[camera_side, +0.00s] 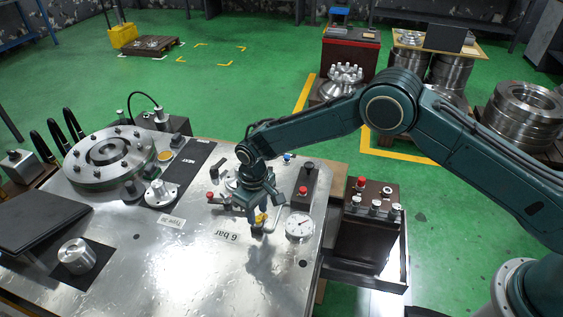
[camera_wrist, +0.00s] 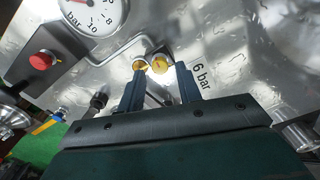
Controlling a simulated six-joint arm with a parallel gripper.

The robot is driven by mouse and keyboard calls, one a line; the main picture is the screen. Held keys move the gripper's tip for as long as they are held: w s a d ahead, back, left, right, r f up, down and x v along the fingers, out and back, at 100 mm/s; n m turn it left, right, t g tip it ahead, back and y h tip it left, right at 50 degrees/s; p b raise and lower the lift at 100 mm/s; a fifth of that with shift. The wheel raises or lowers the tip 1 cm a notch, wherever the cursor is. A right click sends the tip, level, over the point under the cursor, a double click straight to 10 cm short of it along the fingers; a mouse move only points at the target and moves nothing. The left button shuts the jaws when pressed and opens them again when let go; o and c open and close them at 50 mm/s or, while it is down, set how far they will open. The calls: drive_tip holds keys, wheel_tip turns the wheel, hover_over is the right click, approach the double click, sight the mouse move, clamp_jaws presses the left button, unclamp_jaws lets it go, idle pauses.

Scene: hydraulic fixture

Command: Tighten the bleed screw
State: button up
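My gripper (camera_side: 262,222) points down over the metal plate near the "6 bar" label. In the wrist view my gripper's two fingers (camera_wrist: 161,76) stand apart with a clear gap. Two small round brass-yellow parts (camera_wrist: 158,61) show at the fingertips, one by the left finger and one between the fingers. One is probably the bleed screw; I cannot tell which. Yellow also shows between the fingers in the side view (camera_side: 261,217). I cannot tell whether either finger touches a yellow part. The fingers partly hide the fitting below.
A pressure gauge (camera_side: 299,226) stands just right of my gripper, with a bent thin pipe (camera_wrist: 122,46) beside it. A red button (camera_side: 303,190) sits on a dark box behind. A large flanged disc (camera_side: 110,158) is at the left. The plate's front middle is bare.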

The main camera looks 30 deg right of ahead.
drive_tip(key=shift+f, duration=0.15)
drive_tip(key=shift+f, duration=1.05)
drive_tip(key=c, duration=0.7)
drive_tip(key=shift+c, duration=0.2)
